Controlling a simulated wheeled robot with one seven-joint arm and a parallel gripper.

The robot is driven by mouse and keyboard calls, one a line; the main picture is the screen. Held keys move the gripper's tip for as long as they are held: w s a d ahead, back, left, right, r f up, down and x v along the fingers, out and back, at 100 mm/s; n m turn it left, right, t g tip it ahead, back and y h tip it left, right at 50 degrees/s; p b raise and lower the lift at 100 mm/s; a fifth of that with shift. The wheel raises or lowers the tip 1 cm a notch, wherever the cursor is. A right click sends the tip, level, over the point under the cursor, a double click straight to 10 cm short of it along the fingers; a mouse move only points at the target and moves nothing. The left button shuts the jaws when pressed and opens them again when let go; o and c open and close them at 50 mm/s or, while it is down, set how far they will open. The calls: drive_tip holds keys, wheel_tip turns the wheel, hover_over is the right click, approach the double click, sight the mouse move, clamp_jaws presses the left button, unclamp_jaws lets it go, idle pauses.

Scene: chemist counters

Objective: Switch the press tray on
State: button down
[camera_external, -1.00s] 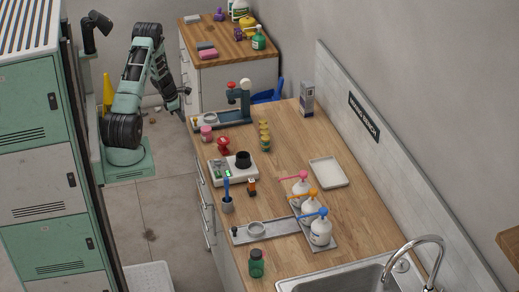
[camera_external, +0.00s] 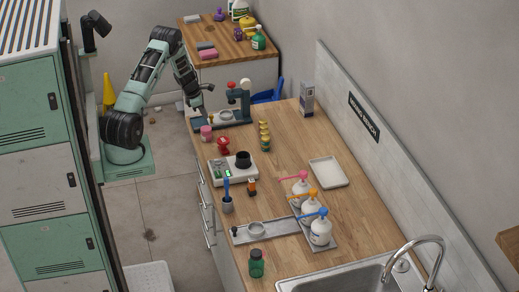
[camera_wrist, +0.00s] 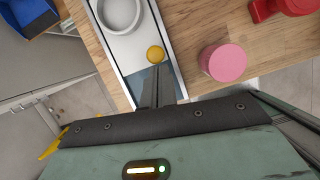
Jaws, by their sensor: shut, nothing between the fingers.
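The press tray (camera_external: 214,123) is a grey plate with a pale ring on it, at the near-left end of the blue-grey press (camera_external: 245,100) with its red knob, on the wooden counter. In the wrist view the tray (camera_wrist: 128,52) fills the upper middle, with a white ring (camera_wrist: 120,14) and a round yellow knob (camera_wrist: 155,53) near its end. My gripper (camera_wrist: 156,70) is shut and empty, its tips just below the yellow knob in the picture. I cannot tell whether they touch it. In the external view my gripper (camera_external: 197,108) is at the tray's left end.
A pink jar (camera_wrist: 224,62) stands just right of the tray, with a red object (camera_wrist: 285,8) beyond; the jar also shows in the external view (camera_external: 206,133). A scale (camera_external: 233,168), small yellow-topped jars (camera_external: 265,138) and pump bottles (camera_external: 311,210) stand further along. A white tray (camera_external: 328,172) lies empty.

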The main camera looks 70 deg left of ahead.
drive_tip(key=shift+w, duration=1.65)
drive_tip(key=shift+r, duration=0.1)
drive_tip(key=s, duration=0.3)
drive_tip(key=s+b, duration=0.1)
drive_tip(key=shift+s+a, duration=0.2)
drive_tip(key=shift+a, duration=0.2)
drive_tip(key=b+v, duration=0.3)
drive_tip(key=v, duration=0.7)
